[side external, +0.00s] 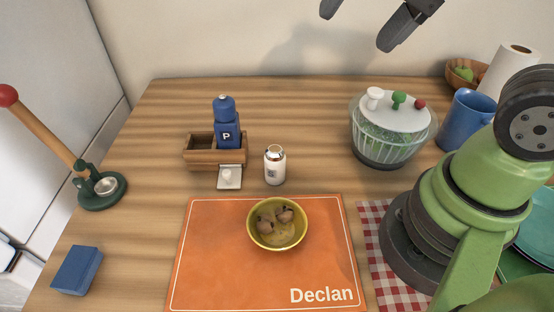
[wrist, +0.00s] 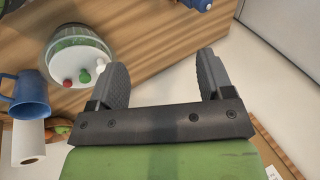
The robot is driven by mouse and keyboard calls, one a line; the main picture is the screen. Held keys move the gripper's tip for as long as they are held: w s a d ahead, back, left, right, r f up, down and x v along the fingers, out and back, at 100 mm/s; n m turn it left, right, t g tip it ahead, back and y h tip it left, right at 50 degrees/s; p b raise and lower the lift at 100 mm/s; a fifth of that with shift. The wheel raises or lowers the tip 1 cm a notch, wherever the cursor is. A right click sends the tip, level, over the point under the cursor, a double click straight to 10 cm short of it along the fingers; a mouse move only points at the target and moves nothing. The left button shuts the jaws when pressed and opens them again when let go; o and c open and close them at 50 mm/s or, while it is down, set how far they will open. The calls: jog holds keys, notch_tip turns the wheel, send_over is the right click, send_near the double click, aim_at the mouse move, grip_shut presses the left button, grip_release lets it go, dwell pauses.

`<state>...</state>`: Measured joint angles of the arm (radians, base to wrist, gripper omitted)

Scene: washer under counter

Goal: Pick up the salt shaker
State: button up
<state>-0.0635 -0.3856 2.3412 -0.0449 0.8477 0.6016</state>
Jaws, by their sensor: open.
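The salt shaker (side external: 275,166) is a small white cylinder with a metallic top. It stands upright on the wooden counter in the side view, just behind the orange placemat. My gripper (side external: 362,22) is open and empty, high at the top of the side view, up and to the right of the shaker and well apart from it. Its upper parts are cut off by the frame. In the wrist view my gripper (wrist: 168,80) shows two spread dark fingers with nothing between them. I cannot make out the salt shaker in the wrist view.
A yellow bowl (side external: 252,228) sits on the placemat (side external: 212,260). A salad spinner (side external: 371,150) and blue mug (side external: 465,118) stand right. Bare counter lies between shaker and spinner.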

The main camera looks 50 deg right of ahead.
jog(key=w+a+f+m+g, duration=0.1)
jog(key=w+f+m+g, duration=0.1)
jog(key=w+f+m, duration=0.25)
jog(key=m+g+h, duration=0.2)
jog(key=m+g, duration=0.1)
jog(key=m, duration=0.8)
send_near(276, 161)
jog(key=shift+w+d+f, duration=0.5)
jog(key=shift+w+f, duration=0.2)
jog(key=shift+w, duration=0.15)
jog(key=shift+m, duration=0.35)
notch_tip(276, 161, down, 5)
jog(key=shift+r, duration=0.15)
jog(key=shift+s+d+f, duration=0.1)
jog(key=shift+d+f, duration=0.05)
jog(key=shift+f, duration=1.3)
jog(key=shift+s+d+f, duration=0.1)
jog(key=shift+f, duration=1.4)
jog(key=c, duration=1.1)
jog(key=shift+r, duration=0.15)
jog(key=shift+c, duration=0.2)
